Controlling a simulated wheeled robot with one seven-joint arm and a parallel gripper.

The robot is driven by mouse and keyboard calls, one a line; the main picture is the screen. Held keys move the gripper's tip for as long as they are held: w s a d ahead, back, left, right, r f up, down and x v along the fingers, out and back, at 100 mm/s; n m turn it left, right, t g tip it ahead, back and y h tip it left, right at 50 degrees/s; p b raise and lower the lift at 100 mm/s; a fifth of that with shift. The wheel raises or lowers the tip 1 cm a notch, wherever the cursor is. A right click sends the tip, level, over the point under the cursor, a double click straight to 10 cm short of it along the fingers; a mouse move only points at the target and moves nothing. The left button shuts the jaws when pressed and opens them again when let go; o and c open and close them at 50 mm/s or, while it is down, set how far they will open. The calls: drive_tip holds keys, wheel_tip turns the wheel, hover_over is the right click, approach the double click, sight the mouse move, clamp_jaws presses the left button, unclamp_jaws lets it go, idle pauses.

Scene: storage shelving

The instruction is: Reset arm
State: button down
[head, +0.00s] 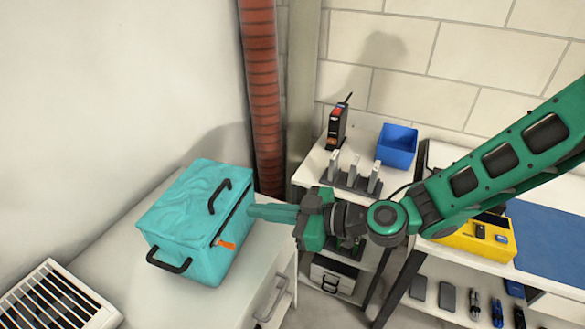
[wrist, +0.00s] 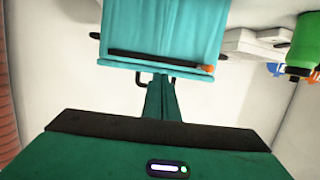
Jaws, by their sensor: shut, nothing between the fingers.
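My gripper (head: 254,211) is at the end of my green arm, which reaches in from the right in the head view. Its fingers are shut and point left at the teal bag (head: 180,228), close to the bag's right side. I cannot tell whether they touch it. In the wrist view the shut fingers (wrist: 161,82) point at the bag (wrist: 165,28), with its dark zip strip and orange pull just beyond them. The bag has black handles and stands on a white cabinet (head: 118,290).
A red-brown pipe (head: 262,90) rises behind the bag. A shelf behind my gripper holds a blue bin (head: 397,145), a black and orange device (head: 337,125) and a grey rack (head: 350,181). A yellow case (head: 475,240) stands at right. A white vent (head: 60,300) is at lower left.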

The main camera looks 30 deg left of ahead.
drive_tip(key=shift+w, duration=0.1)
drive_tip(key=w+d+f+m+t+h, duration=0.1)
drive_tip(key=w+d+m+t+h, duration=0.25)
drive_tip(key=d, duration=1.05)
drive_tip(key=w+d+f+m+h, duration=0.1)
drive_tip(key=w+d+m+h, duration=0.25)
drive_tip(key=w+d, duration=0.65)
drive_tip(key=w+d+f+m+t+h, duration=0.1)
drive_tip(key=w+d+m+t+h, duration=0.2)
drive_tip(key=d, duration=1.4)
drive_tip(key=s+d+r+m+g+h, duration=0.1)
drive_tip(key=s+d+r+m+h, duration=0.15)
drive_tip(key=d, duration=0.35)
drive_tip(key=s+d+r+m+h, duration=0.1)
drive_tip(key=s+d+m, duration=0.2)
drive_tip(key=d, duration=0.4)
drive_tip(key=s+d+r+m+g+h, duration=0.1)
drive_tip(key=s+d+m, duration=0.2)
drive_tip(key=d, duration=0.3)
drive_tip(key=s+d+r+m+g, duration=0.2)
drive_tip(key=s+d+m, duration=0.6)
drive_tip(key=s, duration=0.6)
drive_tip(key=shift+s+d+r, duration=0.3)
drive_tip(key=shift+d+r, duration=0.3)
drive_tip(key=shift+d, duration=0.05)
